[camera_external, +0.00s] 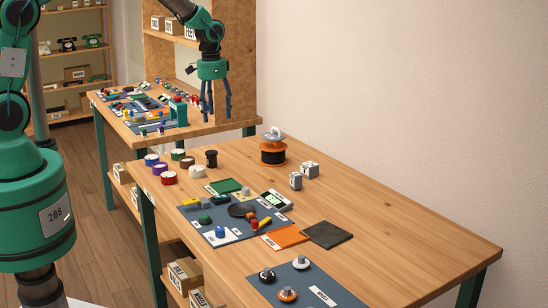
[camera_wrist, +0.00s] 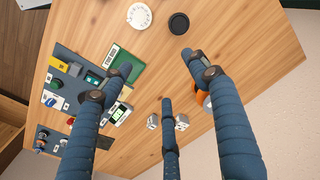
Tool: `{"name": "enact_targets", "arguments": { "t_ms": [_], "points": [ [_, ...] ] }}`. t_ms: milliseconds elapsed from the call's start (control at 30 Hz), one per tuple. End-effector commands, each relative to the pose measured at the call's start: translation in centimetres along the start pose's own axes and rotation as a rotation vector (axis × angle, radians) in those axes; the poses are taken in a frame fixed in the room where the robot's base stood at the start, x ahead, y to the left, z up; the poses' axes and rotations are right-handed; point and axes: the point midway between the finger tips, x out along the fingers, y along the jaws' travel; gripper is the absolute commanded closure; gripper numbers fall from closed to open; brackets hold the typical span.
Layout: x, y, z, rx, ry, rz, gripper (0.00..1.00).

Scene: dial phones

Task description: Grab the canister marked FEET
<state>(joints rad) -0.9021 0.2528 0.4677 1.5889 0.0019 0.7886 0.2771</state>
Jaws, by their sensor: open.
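No label reading FEET is legible. Several small round canisters stand at the table's far left in the external view, including a red one (camera_external: 168,178), a white one (camera_external: 196,171) and a black one (camera_external: 211,158). The wrist view shows a white top with marks around its rim (camera_wrist: 139,15) and a black round top (camera_wrist: 178,23). My gripper (camera_external: 215,112) is open and empty, hanging high above the table, fingers down.
A blue board (camera_external: 235,231) with small parts lies mid-table. Two small white cubes (camera_external: 302,175) stand right of it. Orange (camera_external: 286,237) and dark (camera_external: 327,235) tiles lie nearer. The table's right side (camera_external: 420,240) is bare. A wall rises along the right.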

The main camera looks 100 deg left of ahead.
Motion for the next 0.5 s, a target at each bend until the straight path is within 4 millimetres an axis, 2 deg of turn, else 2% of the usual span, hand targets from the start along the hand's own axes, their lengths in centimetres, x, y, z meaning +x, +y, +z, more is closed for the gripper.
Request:
{"name": "enact_targets", "arguments": {
  "t_ms": [33,200,333,500],
  "points": [
    [1.6,-1.7,0.0,-0.017,-0.012,0.003,0.4],
    [4.9,-5.2,0.2,-0.049,-0.034,0.008,0.4],
    [6.0,-6.3,0.4,-0.06,-0.041,0.01,0.4],
    [6.2,-6.5,0.4,-0.06,-0.042,0.011,0.4]
  ]
}}
